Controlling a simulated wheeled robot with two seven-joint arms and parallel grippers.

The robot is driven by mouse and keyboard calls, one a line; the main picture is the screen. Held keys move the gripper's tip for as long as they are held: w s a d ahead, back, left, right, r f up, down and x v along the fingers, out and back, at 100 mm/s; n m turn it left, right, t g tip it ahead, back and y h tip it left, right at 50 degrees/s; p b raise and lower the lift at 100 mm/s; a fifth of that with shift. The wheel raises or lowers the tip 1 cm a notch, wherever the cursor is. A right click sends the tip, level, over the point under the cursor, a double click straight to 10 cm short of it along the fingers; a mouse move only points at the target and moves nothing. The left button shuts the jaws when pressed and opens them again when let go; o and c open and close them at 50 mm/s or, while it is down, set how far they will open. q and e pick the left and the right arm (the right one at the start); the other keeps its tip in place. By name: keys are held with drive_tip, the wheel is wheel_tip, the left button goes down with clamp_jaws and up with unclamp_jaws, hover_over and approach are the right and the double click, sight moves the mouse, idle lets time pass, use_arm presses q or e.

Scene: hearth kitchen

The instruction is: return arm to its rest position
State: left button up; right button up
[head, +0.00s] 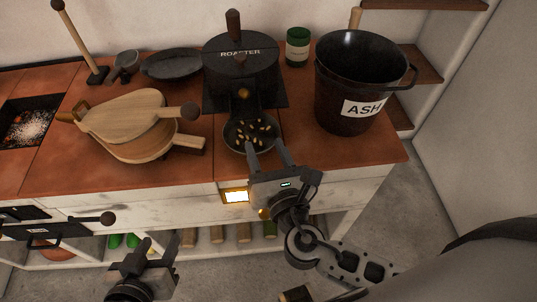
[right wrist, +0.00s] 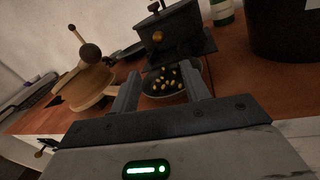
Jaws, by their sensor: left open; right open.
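My right gripper (head: 266,148) is open and empty, with its fingers apart at the counter's front edge, just in front of a small dark bowl (head: 231,141) holding several pale beans or nuts. In the right wrist view, the fingers of this gripper (right wrist: 160,90) stand either side of the bowl (right wrist: 183,96) with nothing between them. My left gripper (head: 146,247) is open and empty, low in front of the shelf under the counter. I cannot tell from these views whether the right fingers touch the bowl.
A black roaster (head: 240,70) stands behind the bowl. Wooden bellows (head: 130,115) lie to the left. A black ASH bucket (head: 338,107) and a green jar (head: 297,48) stand to the right. The counter (head: 290,150) is bare near its front right.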

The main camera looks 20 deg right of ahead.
drive_tip(key=shift+s, duration=0.55)
drive_tip(key=s+d+f+m+g+h, duration=0.2)
drive_tip(key=d+m+g, duration=0.25)
drive_tip(key=m, duration=0.45)
drive_tip(key=s+d+f+m+g+h, duration=0.25)
drive_tip(key=d+m, duration=0.35)
drive_tip(key=m, duration=0.4)
drive_tip(key=s+a+f+m+g+y, duration=0.2)
drive_tip(key=s+m+g+y, duration=0.4)
drive_tip(key=s+m, duration=0.55)
drive_tip(key=w+a+f+m+t+y+p, duration=0.1)
drive_tip(key=w+a+t+y, duration=0.1)
drive_tip(key=w+a+t, duration=0.3)
drive_tip(key=w+a, duration=0.1)
drive_tip(key=w, duration=0.2)
drive_tip(key=shift+f+t+p, duration=0.3)
drive_tip(key=shift+t, duration=0.1)
